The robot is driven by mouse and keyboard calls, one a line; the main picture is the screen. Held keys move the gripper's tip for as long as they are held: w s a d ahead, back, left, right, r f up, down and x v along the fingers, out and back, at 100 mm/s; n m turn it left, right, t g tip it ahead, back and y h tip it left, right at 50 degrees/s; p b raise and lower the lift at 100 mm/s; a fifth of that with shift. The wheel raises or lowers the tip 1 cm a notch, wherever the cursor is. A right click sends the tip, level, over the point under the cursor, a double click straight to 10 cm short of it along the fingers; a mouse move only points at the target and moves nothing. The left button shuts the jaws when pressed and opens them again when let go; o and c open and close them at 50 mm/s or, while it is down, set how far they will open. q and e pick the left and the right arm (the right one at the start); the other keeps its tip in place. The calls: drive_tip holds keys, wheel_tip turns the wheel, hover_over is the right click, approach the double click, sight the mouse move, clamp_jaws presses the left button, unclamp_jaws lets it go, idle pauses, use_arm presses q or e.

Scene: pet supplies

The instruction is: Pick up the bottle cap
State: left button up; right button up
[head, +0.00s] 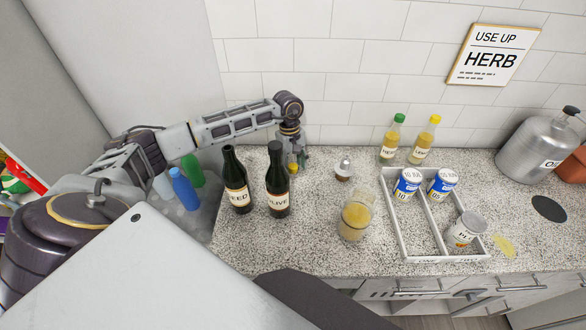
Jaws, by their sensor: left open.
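My left gripper (293,158) is open and points down at the back of the counter, behind the OLIVE bottle (277,185). A small yellow piece (293,168), possibly the bottle cap, shows at its fingertips; I cannot tell whether they touch it. The OLIVE bottle partly hides this spot. A dark bottle with a label reading about "SEED" (237,185) stands to its left. A small silver-topped item with a brown base (344,170) stands to the right of the gripper. My right gripper is not in view.
Green- (390,145) and yellow-capped bottles (423,145) stand behind. A metal canister (535,145) is at right. Blue bottle (184,190) at left.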

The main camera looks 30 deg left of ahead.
sight(293, 166)
use_arm(q)
drive_tip(key=c, duration=0.8)
drive_tip(key=shift+c, duration=0.2)
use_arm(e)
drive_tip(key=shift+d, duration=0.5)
use_arm(q)
drive_tip(key=shift+r, duration=0.1)
wheel_tip(293, 166, up, 8)
drive_tip(key=shift+r+b, duration=0.25)
drive_tip(key=shift+b, duration=0.5)
drive_tip(key=shift+r, duration=0.65)
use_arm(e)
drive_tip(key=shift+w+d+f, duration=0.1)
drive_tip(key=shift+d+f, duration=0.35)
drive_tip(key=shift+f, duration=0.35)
use_arm(q)
drive_tip(key=shift+r, duration=0.15)
